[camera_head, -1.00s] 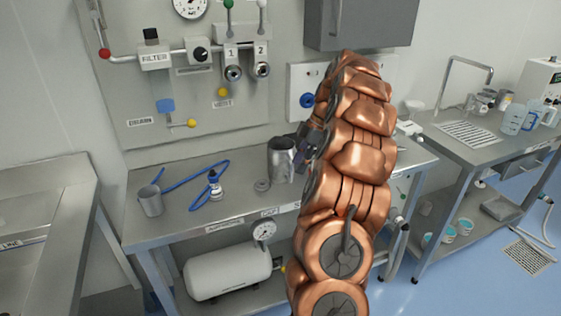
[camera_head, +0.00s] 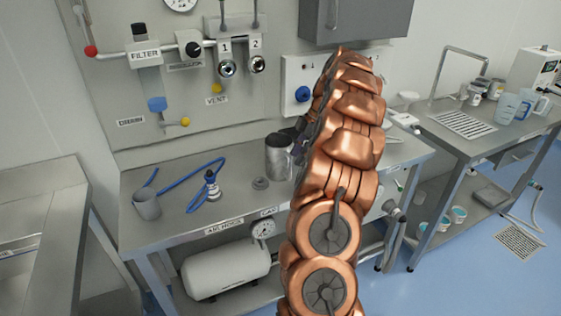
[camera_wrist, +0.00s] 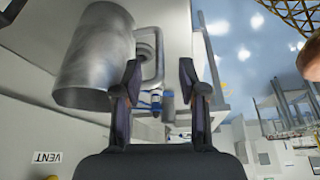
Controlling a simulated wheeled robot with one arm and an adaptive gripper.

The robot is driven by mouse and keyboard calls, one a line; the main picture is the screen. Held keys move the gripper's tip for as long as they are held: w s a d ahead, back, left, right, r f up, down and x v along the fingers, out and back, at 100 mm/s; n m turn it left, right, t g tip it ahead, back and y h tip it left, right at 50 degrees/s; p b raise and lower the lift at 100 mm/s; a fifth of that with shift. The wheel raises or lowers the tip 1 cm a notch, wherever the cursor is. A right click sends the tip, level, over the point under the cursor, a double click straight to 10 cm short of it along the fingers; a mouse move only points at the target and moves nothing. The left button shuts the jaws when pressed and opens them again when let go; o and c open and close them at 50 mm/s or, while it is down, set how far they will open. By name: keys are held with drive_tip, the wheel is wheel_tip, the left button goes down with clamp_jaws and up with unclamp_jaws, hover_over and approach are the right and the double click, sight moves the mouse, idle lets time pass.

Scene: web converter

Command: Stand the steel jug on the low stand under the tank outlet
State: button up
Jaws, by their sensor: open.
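The steel jug (camera_head: 279,157) stands upright on the steel bench, left of my arm. In the wrist view the jug (camera_wrist: 92,58) appears large and inverted at upper left, with its looped handle (camera_wrist: 158,50) facing my fingers. My gripper (camera_wrist: 160,80) is open. The handle shows between its fingers, nearer the left one; I cannot tell whether they touch. In the head view my gripper (camera_head: 300,140) is mostly hidden behind my copper arm, just right of the jug. I cannot clearly identify the low stand or the tank outlet.
A white tank (camera_head: 225,272) sits below the bench. A grey wall box (camera_head: 355,22) hangs above.

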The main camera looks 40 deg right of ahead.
sight(290, 179)
drive_tip(key=shift+p+x, duration=1.15)
drive_tip(key=shift+x, duration=2.15)
drive_tip(key=shift+a, duration=0.1)
clamp_jaws()
